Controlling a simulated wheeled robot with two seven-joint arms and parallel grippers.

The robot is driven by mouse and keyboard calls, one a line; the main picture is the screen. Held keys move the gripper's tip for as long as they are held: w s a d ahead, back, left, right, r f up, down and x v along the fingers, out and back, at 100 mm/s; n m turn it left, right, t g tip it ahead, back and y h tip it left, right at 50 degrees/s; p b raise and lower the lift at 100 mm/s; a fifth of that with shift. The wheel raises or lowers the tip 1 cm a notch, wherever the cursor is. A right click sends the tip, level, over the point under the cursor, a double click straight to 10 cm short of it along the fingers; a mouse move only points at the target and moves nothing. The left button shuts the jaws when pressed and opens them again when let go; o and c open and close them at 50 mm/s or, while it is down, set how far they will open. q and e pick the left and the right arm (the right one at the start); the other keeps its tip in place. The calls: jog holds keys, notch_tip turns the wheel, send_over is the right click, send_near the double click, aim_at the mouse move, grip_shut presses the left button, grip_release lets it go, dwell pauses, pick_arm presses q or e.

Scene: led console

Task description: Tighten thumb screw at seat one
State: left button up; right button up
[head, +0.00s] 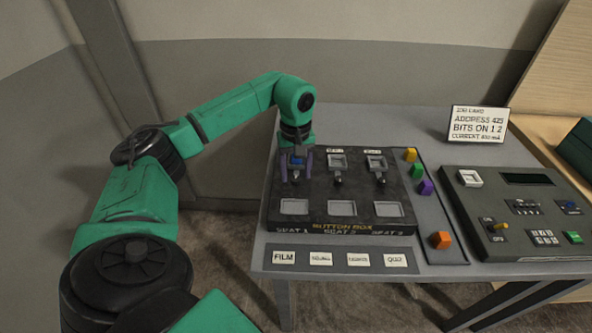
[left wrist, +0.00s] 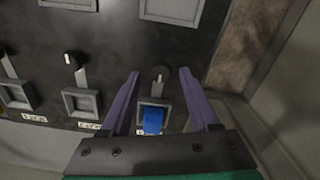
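The dark button box (head: 322,222) lies on the table, with seat one at its left. My left gripper (head: 296,178) is above seat one, pointing down. In the left wrist view its two purple fingers (left wrist: 159,72) are open. The seat one thumb screw (left wrist: 160,75), a dark round knob with a pale mark, lies between the fingertips with a gap visible on each side. A blue block (left wrist: 153,120) sits in the seat one frame just behind the screw. My right gripper is not in view.
Seat two's screw (head: 337,178) and seat three's screw (head: 381,180) stand to the right, below empty square frames. A grey console (head: 480,205) and a white card (head: 478,125) are further right.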

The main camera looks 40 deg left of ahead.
pick_arm(q)
notch_tip(320, 180, up, 9)
jog(key=b, duration=0.1)
notch_tip(320, 180, up, 6)
jog(key=p, duration=0.3)
send_over(296, 178)
jog(key=shift+s+f, duration=0.1)
jog(key=shift+f, duration=0.1)
jog(key=shift+f, duration=0.1)
